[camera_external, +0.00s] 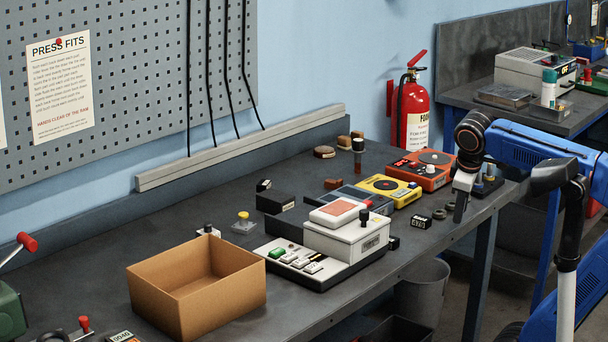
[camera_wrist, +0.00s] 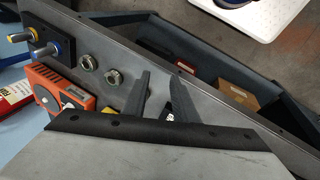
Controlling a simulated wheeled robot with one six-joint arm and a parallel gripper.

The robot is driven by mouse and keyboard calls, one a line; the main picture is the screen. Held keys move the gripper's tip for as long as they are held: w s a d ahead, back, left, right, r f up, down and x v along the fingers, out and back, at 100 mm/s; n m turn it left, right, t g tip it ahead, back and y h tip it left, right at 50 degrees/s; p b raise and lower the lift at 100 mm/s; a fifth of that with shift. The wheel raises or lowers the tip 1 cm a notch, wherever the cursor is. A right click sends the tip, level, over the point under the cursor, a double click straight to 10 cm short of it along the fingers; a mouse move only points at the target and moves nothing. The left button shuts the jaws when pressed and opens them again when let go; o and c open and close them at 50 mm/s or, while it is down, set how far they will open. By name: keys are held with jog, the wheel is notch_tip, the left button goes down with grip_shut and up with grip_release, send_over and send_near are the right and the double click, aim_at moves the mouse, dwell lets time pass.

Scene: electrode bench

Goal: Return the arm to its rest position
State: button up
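My arm reaches in from the right in the external view, with blue and black links. My gripper (camera_external: 460,207) points down over the right end of the bench (camera_external: 215,230), near its front edge. In the wrist view my gripper (camera_wrist: 160,97) shows two dark fingers with a clear gap between them, so it is open. No object is held. A small dark and pale thing lies below, partly hidden behind the fingers and the wrist housing.
Close to the gripper are two metal rings (camera_wrist: 100,70), a dark holder with coloured posts (camera_wrist: 58,42) and an orange unit (camera_external: 424,169). A black block (camera_external: 421,221) lies left. A yellow unit (camera_external: 390,188), white press (camera_external: 345,236) and cardboard box (camera_external: 200,285) stand farther left.

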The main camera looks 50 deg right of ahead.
notch_tip(320, 180, down, 5)
jog(key=s+d, duration=0.3)
jog(key=a+f+m+t+y, duration=0.2)
jog(key=a+f, duration=0.5)
jog(key=f, duration=0.6)
jog(key=shift+a+f+m+y, duration=0.2)
jog(key=shift+a+m+y, duration=0.15)
jog(key=shift+m+y, duration=0.2)
dwell(1.2)
